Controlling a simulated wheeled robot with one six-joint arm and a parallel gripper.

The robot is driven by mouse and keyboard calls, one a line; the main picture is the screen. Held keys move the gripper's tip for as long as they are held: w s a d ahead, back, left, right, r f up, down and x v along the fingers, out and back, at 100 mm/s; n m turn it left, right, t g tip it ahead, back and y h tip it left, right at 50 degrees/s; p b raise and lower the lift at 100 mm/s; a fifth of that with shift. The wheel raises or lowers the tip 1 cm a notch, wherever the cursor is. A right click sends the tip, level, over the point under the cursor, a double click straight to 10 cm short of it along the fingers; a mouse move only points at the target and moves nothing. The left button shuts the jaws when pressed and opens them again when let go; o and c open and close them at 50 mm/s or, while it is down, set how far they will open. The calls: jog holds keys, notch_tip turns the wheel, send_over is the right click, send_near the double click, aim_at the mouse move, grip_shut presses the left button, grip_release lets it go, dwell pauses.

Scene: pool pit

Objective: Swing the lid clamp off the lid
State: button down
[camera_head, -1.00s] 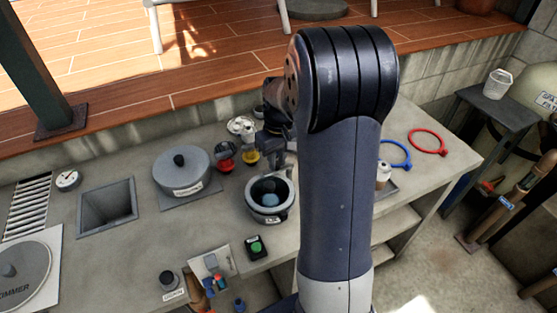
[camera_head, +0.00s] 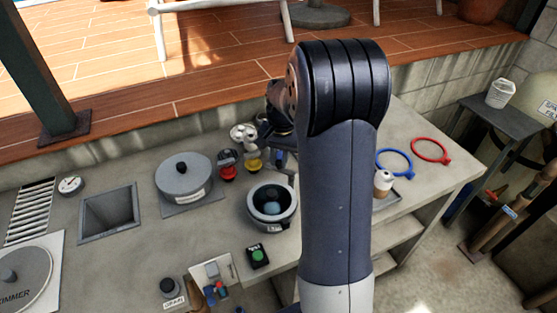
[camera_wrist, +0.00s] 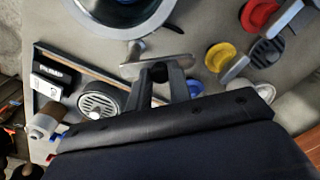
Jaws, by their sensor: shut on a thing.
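A round grey pot (camera_head: 272,222) stands on the counter, with a dark, bluish round top that may be a clear lid; I cannot tell for sure. Its rim also shows at the top of the wrist view (camera_wrist: 157,18). My gripper (camera_wrist: 160,76) is shut on a flat grey metal bar, seemingly the lid clamp (camera_wrist: 181,60). In the wrist view the bar lies just outside the rim, over the counter. In the head view my gripper is beside the pot's far right edge, largely hidden by my arm.
A grey lidded vessel (camera_head: 184,180) stands left of the pot. Red (camera_head: 228,173) and yellow (camera_head: 253,164) knobs sit behind it. A green button (camera_head: 258,256) is in front. A tray (camera_wrist: 36,82) with a bottle (camera_wrist: 44,124) and a round grille (camera_wrist: 98,106) lies nearby.

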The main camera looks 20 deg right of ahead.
jog(key=shift+w+d+m, duration=0.2)
jog(key=shift+d+m, duration=0.1)
jog(key=shift+m, duration=0.6)
jog(key=c, duration=1.3)
grip_release()
notch_tip(320, 180, up, 11)
jog(key=b, duration=0.1)
jog(key=shift+s+d, duration=0.15)
jog(key=shift+s, duration=0.05)
jog(key=shift+f, duration=0.2)
jog(key=f, duration=0.5)
jog(key=f+p, duration=0.1)
jog(key=f, duration=0.4)
jog(key=shift+w+a+f, duration=0.2)
jog(key=shift+f, duration=0.15)
